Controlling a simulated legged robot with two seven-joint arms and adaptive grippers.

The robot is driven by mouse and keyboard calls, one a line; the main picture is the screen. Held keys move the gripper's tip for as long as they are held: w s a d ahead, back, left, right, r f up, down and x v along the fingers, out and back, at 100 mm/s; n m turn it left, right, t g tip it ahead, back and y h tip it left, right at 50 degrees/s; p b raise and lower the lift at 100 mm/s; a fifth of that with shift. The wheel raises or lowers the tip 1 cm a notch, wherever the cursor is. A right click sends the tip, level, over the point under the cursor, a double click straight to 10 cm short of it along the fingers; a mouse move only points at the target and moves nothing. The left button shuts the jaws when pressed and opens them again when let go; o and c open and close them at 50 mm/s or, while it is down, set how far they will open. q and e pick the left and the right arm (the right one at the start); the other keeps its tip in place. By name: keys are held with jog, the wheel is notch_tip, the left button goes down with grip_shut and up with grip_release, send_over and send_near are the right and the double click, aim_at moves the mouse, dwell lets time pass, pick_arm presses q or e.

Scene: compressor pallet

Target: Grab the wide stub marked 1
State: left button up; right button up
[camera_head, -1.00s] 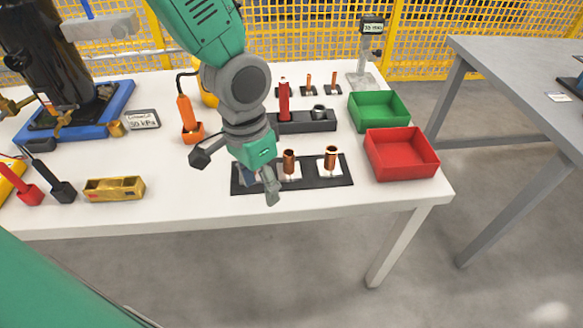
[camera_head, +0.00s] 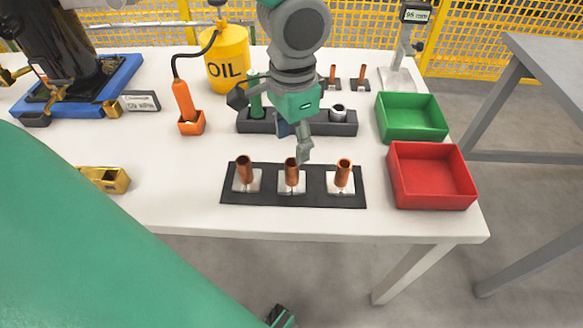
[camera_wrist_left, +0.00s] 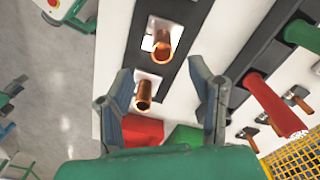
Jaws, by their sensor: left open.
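Three wide copper stubs stand upright on white bases along a black strip (camera_head: 207,198) near the table's front edge: the left stub (camera_head: 245,170), the middle stub (camera_head: 291,174) and the right stub (camera_head: 343,174). I cannot read any marks on them. My left gripper (camera_head: 295,145) is open and empty, above and just behind the middle stub in the head view. In the left wrist view its fingers (camera_wrist_left: 163,98) spread wide; the right stub (camera_wrist_left: 144,95) shows between them, apart from both, and the middle stub (camera_wrist_left: 162,45) shows beyond.
Red tray (camera_head: 432,184) and green tray (camera_head: 411,117) stand right of the strip. Behind are a dark tool block (camera_head: 340,129), thin copper stubs (camera_head: 333,74) and a yellow oil can (camera_head: 228,60).

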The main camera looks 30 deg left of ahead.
aim_at(294, 168)
pick_arm(q)
jog(key=f, duration=0.2)
jog(key=shift+w+d+f, duration=0.2)
jog(key=shift+d+f, duration=0.05)
jog(key=shift+f, duration=0.1)
jog(key=shift+d+f+b, duration=0.2)
jog(key=shift+f+b, duration=0.05)
jog(key=shift+b, duration=0.15)
jog(key=shift+s+f, duration=0.1)
jog(key=shift+f, duration=0.25)
jog(key=f+b, duration=0.1)
jog(key=f, duration=0.1)
jog(key=a+f+b, duration=0.1)
jog(key=f, duration=0.1)
jog(key=shift+a+f, duration=0.2)
jog(key=shift+r, duration=0.1)
pick_arm(e)
notch_tip(294, 168, down, 3)
jog(key=shift+d+f, duration=0.15)
pick_arm(q)
jog(key=shift+d, duration=0.25)
grip_shut()
pick_arm(e)
jog(key=shift+d+f, duration=0.1)
jog(key=shift+d, duration=0.1)
